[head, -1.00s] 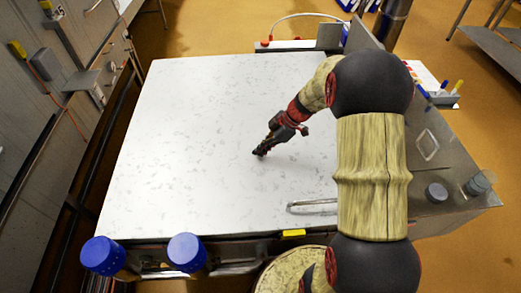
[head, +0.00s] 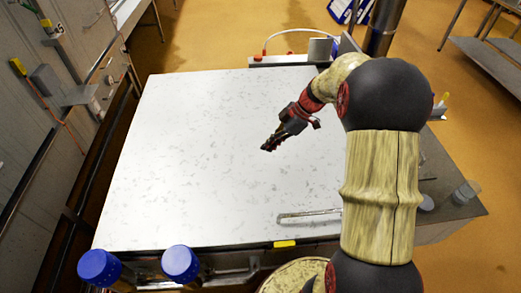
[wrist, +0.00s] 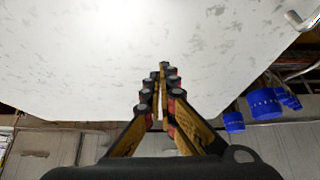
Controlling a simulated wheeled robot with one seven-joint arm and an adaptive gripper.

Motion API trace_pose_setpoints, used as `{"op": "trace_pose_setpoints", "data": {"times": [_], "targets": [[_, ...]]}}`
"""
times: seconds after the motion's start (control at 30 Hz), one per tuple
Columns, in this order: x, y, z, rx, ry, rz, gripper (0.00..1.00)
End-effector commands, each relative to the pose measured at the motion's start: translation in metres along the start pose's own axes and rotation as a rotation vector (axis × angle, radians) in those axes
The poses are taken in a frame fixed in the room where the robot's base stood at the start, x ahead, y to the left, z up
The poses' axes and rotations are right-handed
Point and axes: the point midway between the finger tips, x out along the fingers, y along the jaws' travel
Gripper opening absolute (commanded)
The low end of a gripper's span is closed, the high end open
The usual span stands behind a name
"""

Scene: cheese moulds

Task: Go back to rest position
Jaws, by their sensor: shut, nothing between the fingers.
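My gripper (head: 268,147) hangs over the right half of the white speckled table (head: 190,150) in the head view. It is shut and empty, its fingers pointing down and to the left. In the wrist view my gripper (wrist: 163,72) shows its fingers closed together, with the white tabletop (wrist: 80,50) beyond them. Nothing is held. My arm comes in from the right side of the head view and bends over the table.
Two blue-capped containers (head: 99,266) (head: 181,263) stand at the table's front left edge. A metal handle (head: 308,216) lies at the front right of the table. A dark post (head: 384,28) rises behind. The tabletop's left and middle are clear.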

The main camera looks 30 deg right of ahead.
Motion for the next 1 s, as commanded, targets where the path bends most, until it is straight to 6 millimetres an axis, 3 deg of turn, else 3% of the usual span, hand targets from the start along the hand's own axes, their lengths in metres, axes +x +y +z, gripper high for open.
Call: {"op": "trace_pose_setpoints", "data": {"times": [0.1,0.37,0.57,0.8,1.0], "targets": [[-0.01,0.0,0.002,0.001,0.0,0.001,0.0],[-0.013,0.001,0.003,0.012,0.0,0.001,0.0],[-0.012,0.001,0.006,0.243,-0.013,0.006,0.0],[-0.005,-0.041,0.033,0.756,-0.129,-0.012,0.0],[-0.028,-0.085,0.022,1.092,-0.247,0.077,0.0]]}}
